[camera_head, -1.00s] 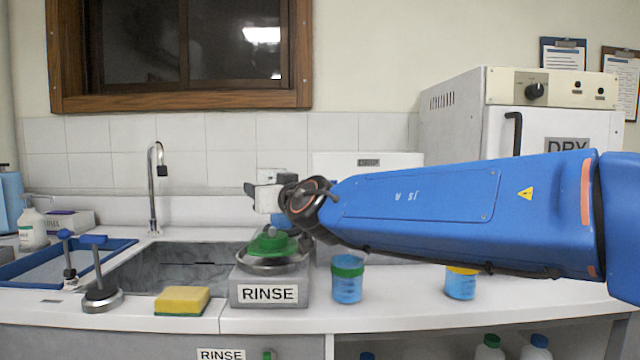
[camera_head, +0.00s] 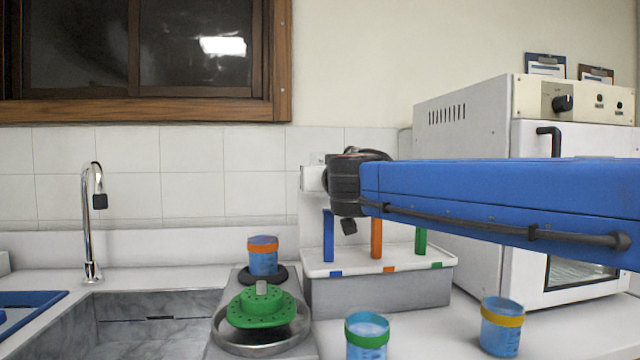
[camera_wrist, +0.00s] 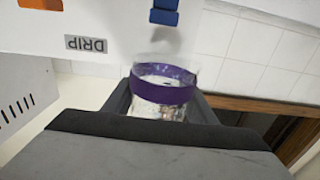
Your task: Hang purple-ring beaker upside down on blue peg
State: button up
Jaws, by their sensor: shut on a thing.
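The purple-ring beaker (camera_wrist: 163,90), clear with a wide purple band, sits between the two dark fingers of my gripper (camera_wrist: 160,104) in the wrist view. My gripper is shut on it. In the head view the beaker is hidden behind my wrist. The blue peg (camera_head: 328,236) stands at the left of the peg rack (camera_head: 400,292), just below and in front of my wrist in the head view. In the wrist view the blue peg (camera_wrist: 164,12) is at the top edge, beyond the beaker and apart from it.
Orange (camera_head: 376,238) and green (camera_head: 421,240) pegs stand to the right. Green-ring (camera_head: 367,338) and yellow-ring (camera_head: 502,327) beakers stand in front. An orange-ring beaker (camera_head: 263,258) and a green rinse disc (camera_head: 262,307) are left. The oven (camera_head: 465,130) stands right.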

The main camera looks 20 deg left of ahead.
jog(key=shift+h, duration=0.3)
jog(key=shift+w+d+f, duration=0.1)
jog(key=shift+w+f, duration=0.05)
jog(key=shift+f, duration=1.75)
jog(key=shift+w+d+f, duration=0.1)
jog(key=shift+w+f, duration=0.1)
jog(key=shift+f, duration=1.7)
jog(key=shift+w+d+f, duration=0.1)
jog(key=shift+w+f, duration=0.05)
jog(key=shift+f, duration=1.75)
jog(key=shift+f, duration=0.5)
jog(key=o, duration=1.2)
jog(key=shift+c, duration=0.2)
notch_tip(320, 180, up, 10)
